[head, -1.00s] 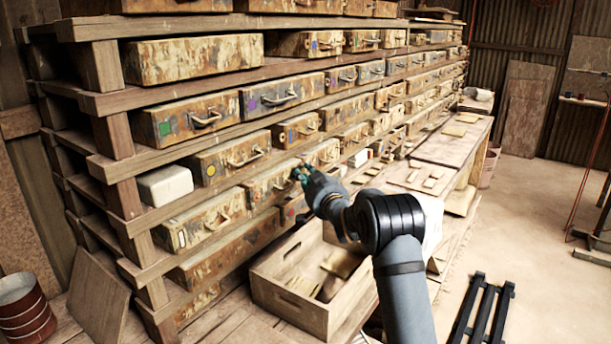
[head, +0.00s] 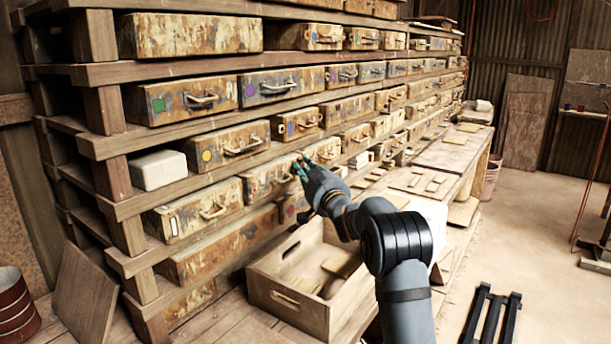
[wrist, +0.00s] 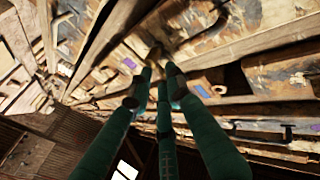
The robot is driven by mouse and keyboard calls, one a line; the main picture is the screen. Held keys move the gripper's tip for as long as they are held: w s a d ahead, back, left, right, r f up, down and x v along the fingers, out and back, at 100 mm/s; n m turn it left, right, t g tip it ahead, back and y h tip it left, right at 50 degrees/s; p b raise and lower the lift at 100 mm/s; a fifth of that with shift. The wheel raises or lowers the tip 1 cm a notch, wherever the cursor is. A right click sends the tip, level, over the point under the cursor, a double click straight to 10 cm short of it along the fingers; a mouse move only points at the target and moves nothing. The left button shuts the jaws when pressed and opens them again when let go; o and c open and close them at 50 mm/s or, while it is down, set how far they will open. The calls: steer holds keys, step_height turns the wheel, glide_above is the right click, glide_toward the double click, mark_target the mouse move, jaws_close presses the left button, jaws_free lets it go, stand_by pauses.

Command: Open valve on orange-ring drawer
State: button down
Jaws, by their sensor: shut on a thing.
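My gripper (head: 302,166) is at the front of a rusty drawer (head: 258,182) in the middle rows of the rack. In the wrist view, its green fingers (wrist: 157,64) close together on a small brownish piece (wrist: 155,52) at the drawer fronts. I cannot tell whether that piece is a valve or a handle. The fingers and arm hide part of the drawer front. I cannot make out an orange ring clearly on any drawer. One drawer up and to the left carries a yellow disc (head: 206,155).
A wooden crate (head: 285,298) stands close below the arm. A white block (head: 158,170) lies on the shelf at left. A workbench (head: 450,157) with loose boards runs along the rack at right. The floor (head: 540,220) is mostly clear.

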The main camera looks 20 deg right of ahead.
steer(key=shift+a+f, duration=0.15)
steer(key=shift+a, duration=0.05)
steer(key=c, duration=1.7)
jaws_free()
steer(key=s, duration=1.2)
steer(key=shift+a+f, duration=0.35)
steer(key=shift+f, duration=0.05)
steer(key=shift+w, duration=0.1)
